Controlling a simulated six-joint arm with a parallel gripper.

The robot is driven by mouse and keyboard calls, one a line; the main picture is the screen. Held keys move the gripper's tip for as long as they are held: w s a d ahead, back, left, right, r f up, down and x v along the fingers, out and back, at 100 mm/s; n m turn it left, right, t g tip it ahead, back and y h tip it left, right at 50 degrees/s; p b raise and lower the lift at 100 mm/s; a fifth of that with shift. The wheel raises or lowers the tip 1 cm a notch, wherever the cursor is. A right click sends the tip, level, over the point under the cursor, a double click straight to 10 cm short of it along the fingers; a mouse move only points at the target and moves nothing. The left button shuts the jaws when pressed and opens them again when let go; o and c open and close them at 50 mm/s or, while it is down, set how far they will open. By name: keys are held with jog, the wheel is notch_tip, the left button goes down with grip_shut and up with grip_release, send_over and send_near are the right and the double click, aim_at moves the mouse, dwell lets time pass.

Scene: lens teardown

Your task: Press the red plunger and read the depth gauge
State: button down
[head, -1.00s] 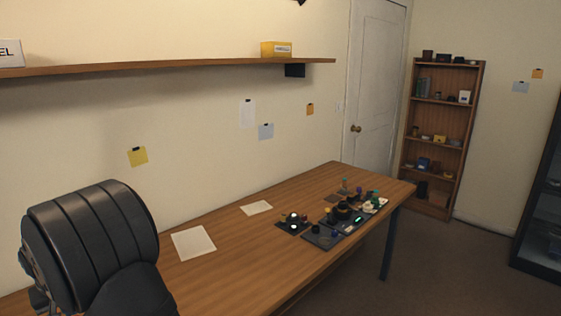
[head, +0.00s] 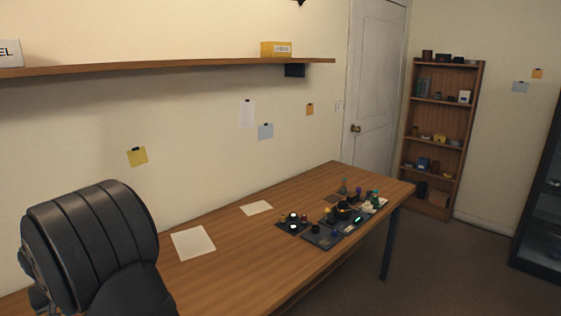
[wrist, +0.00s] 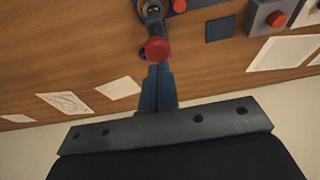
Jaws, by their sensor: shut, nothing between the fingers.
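My gripper (wrist: 158,72) is shut and empty, its two blue-grey fingers together in the wrist view. A round red cap (wrist: 157,50), which looks like the red plunger, shows right at the fingertips. I cannot tell whether they touch. It sits at the end of a dark stem from a grey round part (wrist: 152,8) at the top edge. A second red button (wrist: 277,19) stands on a grey box (wrist: 262,22) at upper right. No depth gauge reading is legible. My gripper cannot be made out in the head view.
Several small parts and dark trays (head: 322,238) crowd the far end of the wooden desk (head: 255,250). White sheets (head: 193,243) lie on its nearer part, which is otherwise clear. A dark square pad (wrist: 220,29) lies between the two red parts in the wrist view.

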jog(key=shift+f, duration=0.15)
jog(key=shift+f, duration=2.05)
jog(key=shift+s+d+r, duration=0.1)
jog(key=shift+s+d, duration=0.05)
jog(key=shift+f, duration=0.25)
jog(key=shift+r, duration=4.7)
